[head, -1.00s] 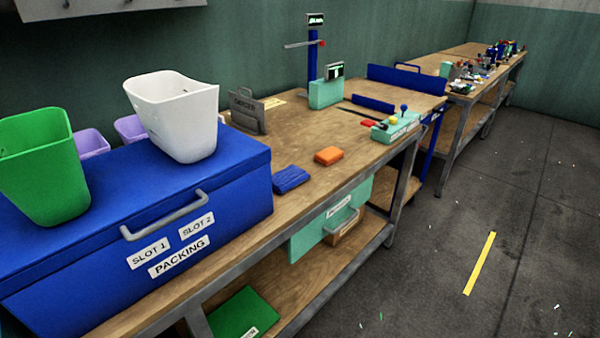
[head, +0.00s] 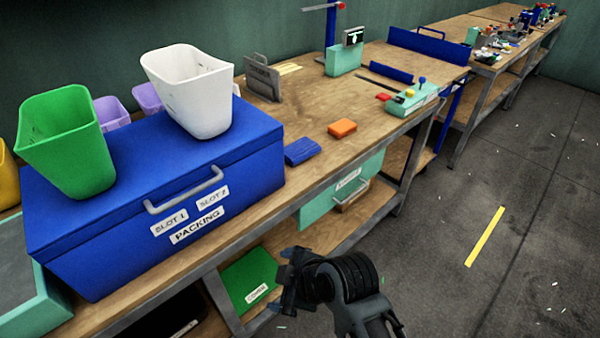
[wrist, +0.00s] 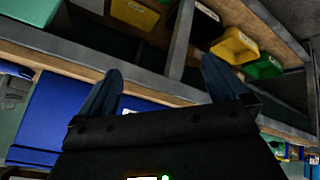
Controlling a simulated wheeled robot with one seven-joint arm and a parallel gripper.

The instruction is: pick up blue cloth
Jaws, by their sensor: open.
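The blue cloth (head: 302,151) is a small folded blue pad lying flat on the wooden bench, just right of the blue packing box. My gripper (head: 288,279) is low in front of the bench, below the tabletop edge and near the lower shelf, well apart from the cloth. In the wrist view my gripper (wrist: 165,85) shows two dark fingers spread wide with nothing between them. I cannot make out the cloth in the wrist view.
The blue packing box (head: 105,235) holds up a green bin (head: 68,145) and a white bin (head: 190,95). An orange block (head: 342,128) lies right of the cloth. A teal drawer (head: 335,192) hangs under the bench.

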